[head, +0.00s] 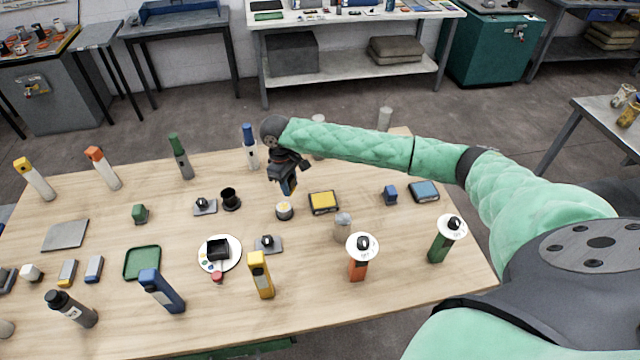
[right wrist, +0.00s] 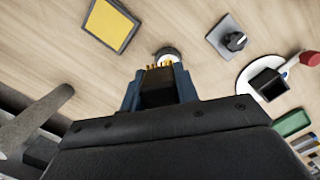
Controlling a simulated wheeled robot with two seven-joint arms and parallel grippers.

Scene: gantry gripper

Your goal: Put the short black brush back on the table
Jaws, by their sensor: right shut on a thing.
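My right gripper (head: 288,184) is above the middle of the wooden table (head: 120,225), pointing down. In the right wrist view its fingers (right wrist: 158,88) are shut on the short black brush (right wrist: 157,92). The brush has a dark block-like body between blue finger pads, and its tan bristles point away from the gripper. In the head view the brush is small and largely hidden by the gripper. It appears held above the tabletop, apart from it. My left gripper is not in view.
A small round pot (head: 284,212) stands just below the gripper. A yellow-topped black tray (head: 323,203) is to its right, and a black cup (head: 230,200) to its left. A white plate (head: 205,258) with a black box lies nearer. Several upright bottles stand around. Small bare patches separate them.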

